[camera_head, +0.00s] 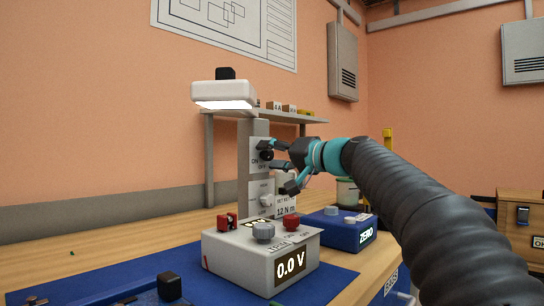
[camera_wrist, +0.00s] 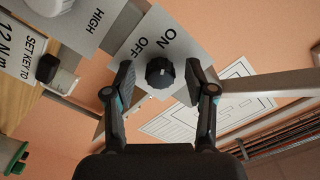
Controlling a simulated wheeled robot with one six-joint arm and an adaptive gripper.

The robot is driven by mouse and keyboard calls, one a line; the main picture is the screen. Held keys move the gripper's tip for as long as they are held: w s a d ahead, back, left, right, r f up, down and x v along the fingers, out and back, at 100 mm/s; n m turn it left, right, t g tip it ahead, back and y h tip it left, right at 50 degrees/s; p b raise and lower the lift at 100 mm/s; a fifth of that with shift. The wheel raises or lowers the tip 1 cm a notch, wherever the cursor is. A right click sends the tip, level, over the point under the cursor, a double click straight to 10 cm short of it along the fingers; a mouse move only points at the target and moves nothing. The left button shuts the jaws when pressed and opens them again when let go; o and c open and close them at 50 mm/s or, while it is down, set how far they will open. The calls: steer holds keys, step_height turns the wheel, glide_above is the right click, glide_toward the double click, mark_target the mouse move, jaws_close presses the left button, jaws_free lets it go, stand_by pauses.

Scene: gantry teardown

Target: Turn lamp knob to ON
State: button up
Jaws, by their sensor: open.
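The lamp knob (camera_wrist: 160,73) is round and black, on a grey plate (camera_wrist: 125,45) lettered ON and OFF. In the wrist view it lies between the two open fingers of my gripper (camera_wrist: 160,82), with a visible gap on each side. A small light mark shows on the knob; which label it points to I cannot tell. In the head view my gripper (camera_head: 279,164) is at the post's right side, by the plate, and partly hides the knob. The lamp head (camera_head: 224,92) is white, with a bright underside, at the top of the post.
Below on the post is a second plate with a pale knob (camera_head: 267,201). A white meter box (camera_head: 233,260) reading 0.0 V and a blue ZERO box (camera_head: 340,239) stand on the bench's blue mat (camera_head: 338,284). A shelf (camera_head: 290,116) runs behind the post.

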steer(key=shift+d, duration=0.1)
steer(key=v, duration=1.2)
